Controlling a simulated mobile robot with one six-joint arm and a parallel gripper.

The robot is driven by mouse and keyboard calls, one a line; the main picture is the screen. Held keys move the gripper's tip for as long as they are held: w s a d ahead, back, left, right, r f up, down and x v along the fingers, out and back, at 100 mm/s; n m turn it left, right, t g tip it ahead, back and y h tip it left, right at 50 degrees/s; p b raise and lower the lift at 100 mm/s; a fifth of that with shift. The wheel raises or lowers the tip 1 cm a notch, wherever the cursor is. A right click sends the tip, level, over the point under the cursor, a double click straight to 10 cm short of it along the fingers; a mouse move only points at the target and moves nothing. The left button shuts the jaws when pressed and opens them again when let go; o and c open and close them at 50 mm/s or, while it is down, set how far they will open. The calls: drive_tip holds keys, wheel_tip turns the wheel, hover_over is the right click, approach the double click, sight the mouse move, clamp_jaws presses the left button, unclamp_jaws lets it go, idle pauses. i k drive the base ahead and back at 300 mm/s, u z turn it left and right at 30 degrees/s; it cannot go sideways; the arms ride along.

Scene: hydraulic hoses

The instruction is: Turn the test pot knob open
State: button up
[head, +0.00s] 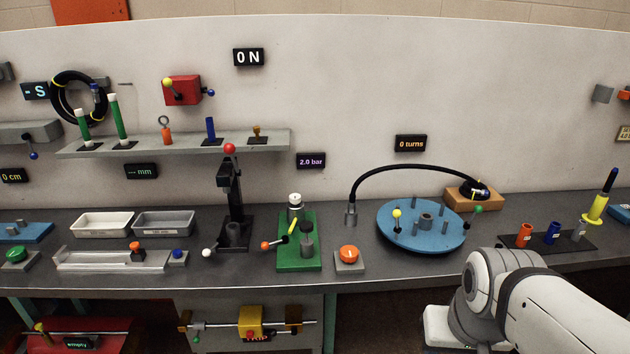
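A green base plate (285,260) stands on the bench, left of the middle. On it are a dark grey pot-like cylinder (307,246), a white-capped cylinder (295,203) behind it, and a yellow lever (293,227). An orange ball knob (265,245) on a thin dark rod sticks out at the plate's left side. No label shows which part is the test pot knob, and I cannot tell whether it is open. A display (311,161) above reads 2.0 bar. My gripper is not in view; only links of my arm show at the lower right.
An orange button box (349,258) stands close right of the green plate. A black press (233,215) with a red ball stands close left. A blue round table (400,238) with posts and a black hose (400,168) are further right. The bench front is narrow.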

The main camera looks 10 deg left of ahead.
sight(294, 199)
drive_tip(key=i, duration=0.9)
drive_tip(key=z, duration=0.05)
